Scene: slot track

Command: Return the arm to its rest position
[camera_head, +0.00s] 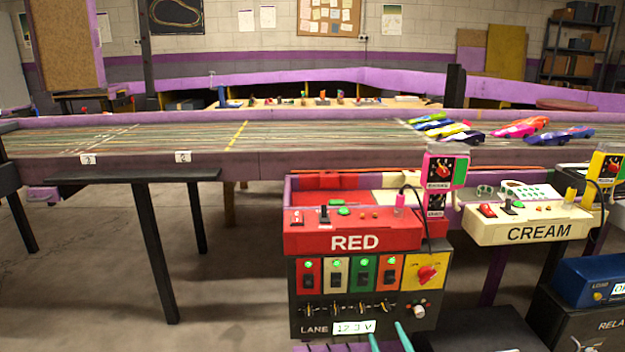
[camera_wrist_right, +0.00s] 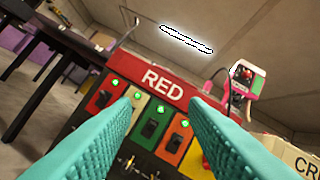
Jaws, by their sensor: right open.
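My right gripper (camera_head: 389,341) shows as two teal fingertips at the bottom edge of the head view, in front of the lower part of the RED control station (camera_head: 360,262). In the right wrist view the ribbed teal fingers (camera_wrist_right: 163,97) stand wide apart with nothing between them. Beyond them is the RED station (camera_wrist_right: 140,80) with lit green lamps above its coloured switches; the picture is tilted. I see no contact between the fingers and the station. Most of my right arm is out of view in the head view. My left gripper is not in view.
The CREAM station (camera_head: 525,222) and a blue box (camera_head: 592,284) stand to the right. The slot track (camera_head: 330,136) runs across behind, with several cars (camera_head: 450,131) on it.

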